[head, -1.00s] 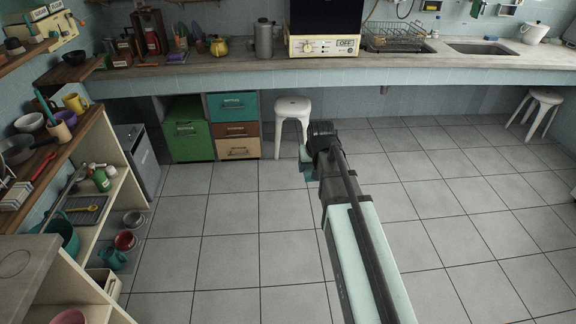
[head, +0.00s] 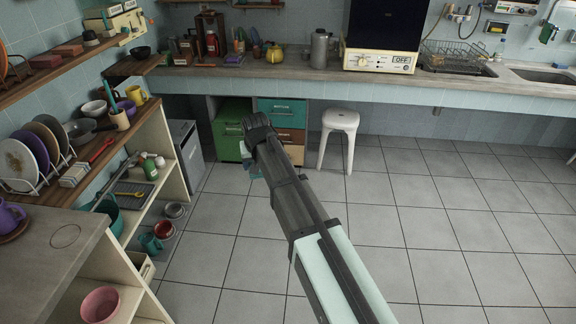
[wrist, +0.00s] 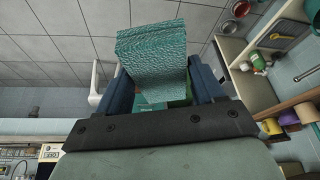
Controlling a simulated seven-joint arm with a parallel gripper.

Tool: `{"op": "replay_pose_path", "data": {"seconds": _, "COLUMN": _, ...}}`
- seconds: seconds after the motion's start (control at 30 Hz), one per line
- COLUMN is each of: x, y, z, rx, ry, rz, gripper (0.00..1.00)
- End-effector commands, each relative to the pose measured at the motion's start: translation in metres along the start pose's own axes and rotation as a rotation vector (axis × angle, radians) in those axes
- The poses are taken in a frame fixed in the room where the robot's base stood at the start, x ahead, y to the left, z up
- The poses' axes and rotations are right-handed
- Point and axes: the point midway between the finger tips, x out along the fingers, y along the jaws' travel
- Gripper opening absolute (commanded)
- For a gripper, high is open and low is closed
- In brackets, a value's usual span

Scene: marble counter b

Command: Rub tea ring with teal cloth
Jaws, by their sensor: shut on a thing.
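The teal cloth (wrist: 152,62) shows in the wrist view as a thick, ribbed pad. My gripper (wrist: 165,88) is shut on it, with a dark blue finger on each side. In the head view my gripper (head: 252,172) is in the air over the open floor, well away from the counters, and the cloth there is mostly hidden behind my arm. The tea ring (head: 66,236) is a thin dark circle on the grey counter (head: 90,262) at the lower left. The gripper is to the right of that counter and apart from it.
A purple mug (head: 10,217) on a coaster stands left of the ring. A rack of plates (head: 45,150) stands on the wooden shelf behind. Shelves below hold a pink bowl (head: 100,304). A white stool (head: 338,135) stands by the back counter. The tiled floor is clear.

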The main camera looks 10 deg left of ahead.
Motion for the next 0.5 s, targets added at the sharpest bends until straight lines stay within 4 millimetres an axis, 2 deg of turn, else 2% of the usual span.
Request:
{"op": "replay_pose_path", "data": {"seconds": 0.03, "x": -0.002, "y": -0.022, "z": -0.005, "rx": -0.018, "ry": 0.000, "rz": -0.007, "gripper": 0.39}}
{"op": "replay_pose_path", "data": {"seconds": 0.3, "x": -0.014, "y": -0.122, "z": -0.012, "rx": -0.091, "ry": -0.001, "rz": -0.037, "gripper": 0.39}}
{"op": "replay_pose_path", "data": {"seconds": 0.5, "x": -0.027, "y": -0.198, "z": -0.009, "rx": -0.146, "ry": 0.000, "rz": -0.058, "gripper": 0.39}}
